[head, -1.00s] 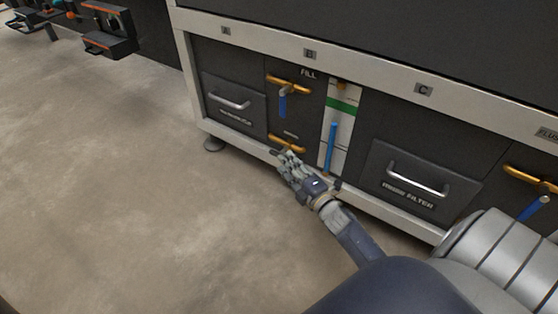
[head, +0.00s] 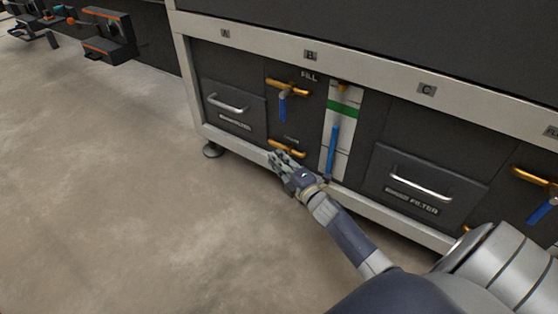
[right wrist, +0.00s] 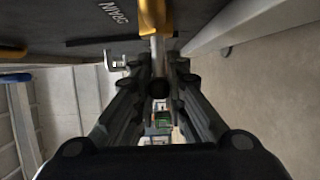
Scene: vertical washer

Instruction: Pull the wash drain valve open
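The wash drain valve is a brass fitting (head: 287,147) low on the dark panel, below the fill valve. My right gripper (head: 279,161) is right in front of it and hides its lever in the head view. In the right wrist view, the brass fitting (right wrist: 156,14) is at the top beside the DRAIN label. A grey stem runs from it between the fingertips of my right gripper (right wrist: 158,78). A gap shows between the fingers, but I cannot tell whether they touch the stem. My left gripper is not in view.
The fill valve (head: 287,86) has a blue lever hanging down. A strip with a blue bar (head: 333,150) is just right of my gripper. Drawers with handles (head: 228,103) (head: 421,182) flank the panel. The frame's lower rail (head: 240,145) runs beneath. The floor in front is open.

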